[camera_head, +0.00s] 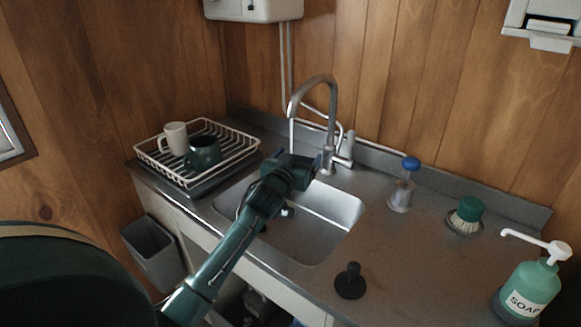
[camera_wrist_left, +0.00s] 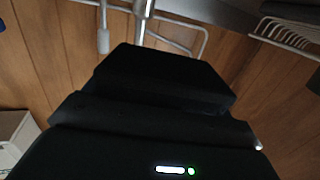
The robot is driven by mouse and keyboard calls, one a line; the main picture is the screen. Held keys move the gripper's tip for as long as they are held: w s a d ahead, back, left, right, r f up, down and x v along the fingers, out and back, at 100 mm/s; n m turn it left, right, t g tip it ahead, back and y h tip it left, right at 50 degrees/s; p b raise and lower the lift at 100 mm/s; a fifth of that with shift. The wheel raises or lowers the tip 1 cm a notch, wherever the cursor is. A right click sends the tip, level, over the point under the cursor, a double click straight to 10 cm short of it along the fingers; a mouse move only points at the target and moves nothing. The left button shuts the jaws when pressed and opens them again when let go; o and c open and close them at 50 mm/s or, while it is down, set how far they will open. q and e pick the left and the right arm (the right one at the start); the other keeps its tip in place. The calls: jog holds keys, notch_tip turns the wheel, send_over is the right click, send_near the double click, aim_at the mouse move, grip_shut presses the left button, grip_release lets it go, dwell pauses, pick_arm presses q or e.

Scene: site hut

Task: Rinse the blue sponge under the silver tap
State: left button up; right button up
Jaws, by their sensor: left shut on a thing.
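The silver tap (camera_head: 331,115) arches over the metal sink (camera_head: 338,205) in the head view. A thin pale stream, which looks like water, falls from its spout. My left gripper (camera_head: 291,163) is over the sink, just below the spout, and is shut. A small dark-blue edge of what looks like the blue sponge (camera_head: 280,152) shows at its jaws; the rest is hidden. In the left wrist view the dark gripper body covers the middle and the sponge cannot be seen. My right gripper is not in view.
A white wire rack (camera_head: 240,152) with a white mug (camera_head: 175,138) and a dark green mug (camera_head: 203,152) stands left of the sink. A black plug (camera_head: 351,283), blue-topped bottle (camera_head: 403,187), green brush (camera_head: 467,215) and soap bottle (camera_head: 532,287) stand to the right.

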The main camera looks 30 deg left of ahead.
pick_arm(q)
jog(key=shift+d, duration=0.1)
jog(key=s+d+p, duration=0.2)
jog(key=s+d, duration=0.3)
jog(key=s, duration=0.1)
jog(key=shift+p, duration=0.3)
dwell(0.5)
dwell(1.0)
jog(key=s+d+r+p, duration=0.3)
jog(key=s+r, duration=0.1)
jog(key=shift+p, duration=0.35)
